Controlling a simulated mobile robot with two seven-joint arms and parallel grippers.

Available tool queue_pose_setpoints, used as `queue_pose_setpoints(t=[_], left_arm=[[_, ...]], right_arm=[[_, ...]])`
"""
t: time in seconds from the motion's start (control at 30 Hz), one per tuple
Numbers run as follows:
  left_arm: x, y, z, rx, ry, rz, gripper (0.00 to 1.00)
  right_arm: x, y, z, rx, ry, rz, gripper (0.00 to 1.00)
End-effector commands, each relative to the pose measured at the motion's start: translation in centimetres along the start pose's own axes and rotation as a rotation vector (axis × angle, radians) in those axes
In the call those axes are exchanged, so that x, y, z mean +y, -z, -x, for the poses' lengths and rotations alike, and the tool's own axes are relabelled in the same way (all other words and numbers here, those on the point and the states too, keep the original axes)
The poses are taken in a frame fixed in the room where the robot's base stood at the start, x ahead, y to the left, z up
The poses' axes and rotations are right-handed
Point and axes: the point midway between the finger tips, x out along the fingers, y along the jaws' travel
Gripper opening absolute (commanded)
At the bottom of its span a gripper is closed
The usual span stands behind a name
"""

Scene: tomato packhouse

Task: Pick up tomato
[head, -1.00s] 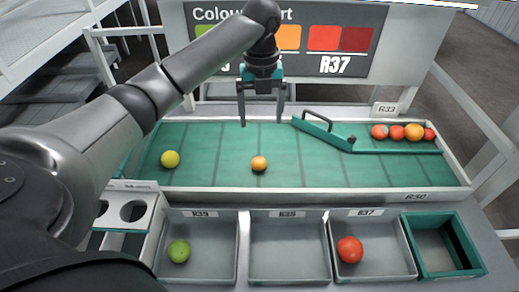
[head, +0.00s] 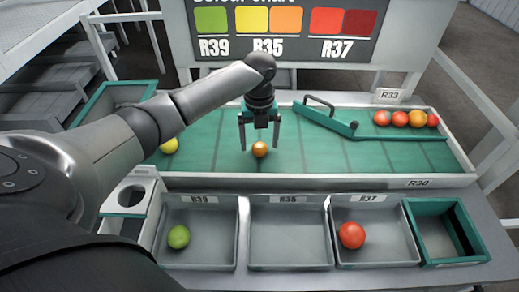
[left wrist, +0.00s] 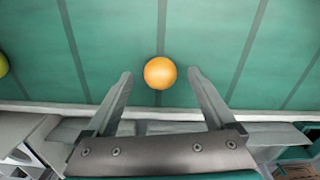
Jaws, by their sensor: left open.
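An orange tomato (head: 259,149) lies on the green sorting belt (head: 330,155). My left gripper (head: 259,147) is open, pointing down at the tomato, with one finger on each side in the head view. In the left wrist view the orange tomato (left wrist: 160,73) sits just beyond and between the two open fingertips (left wrist: 160,74), apart from both. A yellow tomato (head: 169,145) lies on the belt to the left, partly beside my arm; its edge shows in the left wrist view (left wrist: 2,65). Several red and orange tomatoes (head: 400,118) lie at the belt's right end. My right gripper is not in view.
In front stand grey trays: R39 (head: 188,208) with a green tomato (head: 178,237), empty R35 (head: 290,210), and R37 (head: 367,208) with a red tomato (head: 351,235). A green-rimmed bin (head: 430,258) stands at right. A green diverter bar (head: 325,118) crosses the belt. The colour chart (head: 285,48) stands behind.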

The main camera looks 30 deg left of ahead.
Motion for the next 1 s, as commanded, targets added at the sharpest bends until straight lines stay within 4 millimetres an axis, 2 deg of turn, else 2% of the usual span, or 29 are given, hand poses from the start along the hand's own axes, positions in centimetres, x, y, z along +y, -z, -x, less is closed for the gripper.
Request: queue_pose_setpoints(t=[0.1, 0.37, 0.9, 1.0], left_arm=[[0.0, 0.03, -1.26, 0.0, 0.0, 0.0, 0.89], [0.0, 0.01, -1.42, -0.001, 0.0, -0.001, 0.89], [0.0, 0.0, -1.39, -0.001, 0.0, 0.0, 0.29], [0.0, -0.01, -1.38, -0.001, 0.0, 0.0, 0.26]], right_arm=[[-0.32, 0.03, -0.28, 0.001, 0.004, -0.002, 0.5], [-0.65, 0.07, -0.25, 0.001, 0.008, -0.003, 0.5], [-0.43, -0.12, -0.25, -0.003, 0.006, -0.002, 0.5], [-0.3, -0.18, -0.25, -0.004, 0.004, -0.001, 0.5]])
